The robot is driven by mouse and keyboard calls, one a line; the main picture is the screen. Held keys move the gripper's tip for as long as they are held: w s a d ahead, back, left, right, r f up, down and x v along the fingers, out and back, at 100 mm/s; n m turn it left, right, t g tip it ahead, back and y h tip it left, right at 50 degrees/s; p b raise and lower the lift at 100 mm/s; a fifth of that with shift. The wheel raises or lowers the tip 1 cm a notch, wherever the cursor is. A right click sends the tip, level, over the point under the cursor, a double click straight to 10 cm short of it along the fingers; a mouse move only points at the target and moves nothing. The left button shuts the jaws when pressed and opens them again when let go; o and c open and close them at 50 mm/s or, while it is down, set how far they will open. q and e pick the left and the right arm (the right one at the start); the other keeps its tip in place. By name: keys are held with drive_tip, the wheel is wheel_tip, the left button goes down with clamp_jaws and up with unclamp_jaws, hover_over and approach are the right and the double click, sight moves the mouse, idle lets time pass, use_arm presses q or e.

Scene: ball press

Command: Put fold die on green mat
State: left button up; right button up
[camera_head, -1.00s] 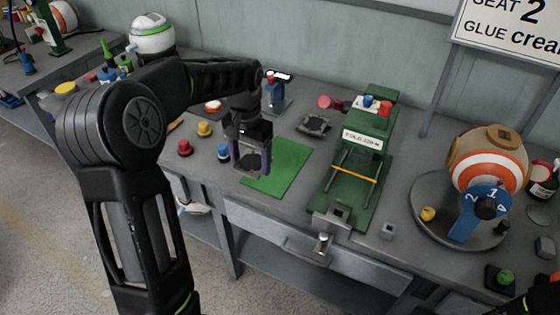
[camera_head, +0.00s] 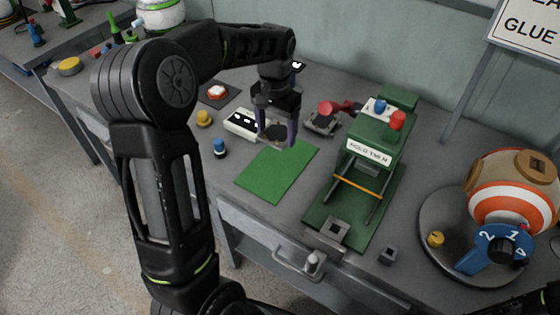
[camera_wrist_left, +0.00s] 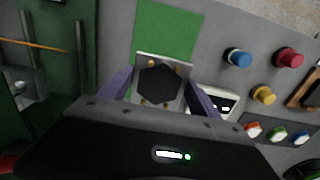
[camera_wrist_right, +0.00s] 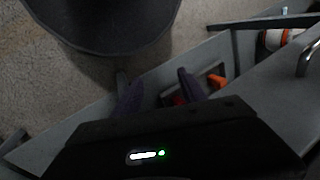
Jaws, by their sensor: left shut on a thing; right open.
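My left gripper (camera_head: 278,135) is shut on a grey die with a black hexagonal face and brass pins, which I take for the fold die (camera_wrist_left: 158,83). The die is upheld between the purple fingers over the back end of the green mat (camera_head: 272,180). In the left wrist view the mat (camera_wrist_left: 168,28) shows just beyond the die. I cannot tell how high the die is above it. The bare part of the mat is flat and empty. My right gripper (camera_wrist_right: 158,85) is open and empty, away from the mat, with bench framework and floor behind it.
Blue (camera_head: 220,147) and yellow (camera_head: 204,118) knobs stand to the left.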

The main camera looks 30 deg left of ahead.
use_arm(q)
hover_over(277, 166)
drive_tip(key=shift+w+a+f+p, duration=0.1)
drive_tip(key=shift+f+p, duration=0.3)
drive_tip(key=shift+f, duration=2.8)
drive_tip(key=shift+f, duration=1.85)
drive_tip(key=shift+f, duration=0.2)
drive_tip(key=o, duration=1.6)
drive_tip(key=shift+r, duration=0.1)
wheel_tip(277, 166, up, 12)
drive_tip(key=shift+r, duration=0.1)
